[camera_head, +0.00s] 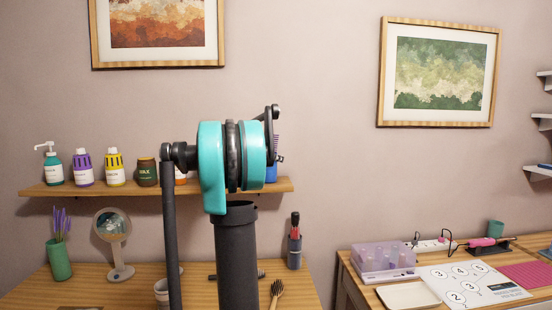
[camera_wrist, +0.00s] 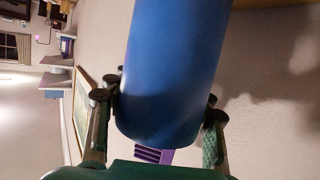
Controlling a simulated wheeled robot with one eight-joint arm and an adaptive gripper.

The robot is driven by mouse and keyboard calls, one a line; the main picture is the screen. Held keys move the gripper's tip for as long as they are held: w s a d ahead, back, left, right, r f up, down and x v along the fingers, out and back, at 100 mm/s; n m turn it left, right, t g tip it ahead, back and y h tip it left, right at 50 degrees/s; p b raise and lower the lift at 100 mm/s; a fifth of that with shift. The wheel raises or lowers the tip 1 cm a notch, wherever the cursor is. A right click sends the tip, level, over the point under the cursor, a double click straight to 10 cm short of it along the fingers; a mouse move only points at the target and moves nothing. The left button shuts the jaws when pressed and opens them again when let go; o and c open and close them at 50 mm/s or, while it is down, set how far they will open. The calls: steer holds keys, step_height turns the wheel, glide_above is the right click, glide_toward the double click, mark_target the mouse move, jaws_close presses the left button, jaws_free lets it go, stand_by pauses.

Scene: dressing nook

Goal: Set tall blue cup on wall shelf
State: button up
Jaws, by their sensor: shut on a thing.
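The tall blue cup (camera_wrist: 172,70) fills the upper middle of the wrist view. My gripper (camera_wrist: 160,110) is shut on it, with one finger pressed on each side. In the head view only a small blue patch of the cup (camera_head: 271,172) shows, just right of my arm and at the height of the wall shelf. The wooden wall shelf (camera_head: 286,186) runs along the wall behind my arm. My arm hides most of the cup and the fingertips there, so I cannot tell whether the cup touches the shelf.
A teal pump bottle (camera_head: 54,168), a purple bottle (camera_head: 84,170), a yellow bottle (camera_head: 115,169) and a brown jar (camera_head: 146,172) stand on the shelf's left. Below are a round mirror (camera_head: 112,230), a green vase (camera_head: 59,260) and a dark bottle (camera_head: 294,245).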

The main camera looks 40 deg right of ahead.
steer(key=shift+f, duration=0.1)
steer(key=o, duration=1.4)
steer(key=shift+o, duration=0.2)
steer(key=shift+a+r, duration=0.15)
steer(key=shift+r, duration=0.05)
steer(key=v, duration=1.1)
steer(key=shift+a, duration=0.4)
steer(key=shift+r, duration=0.15)
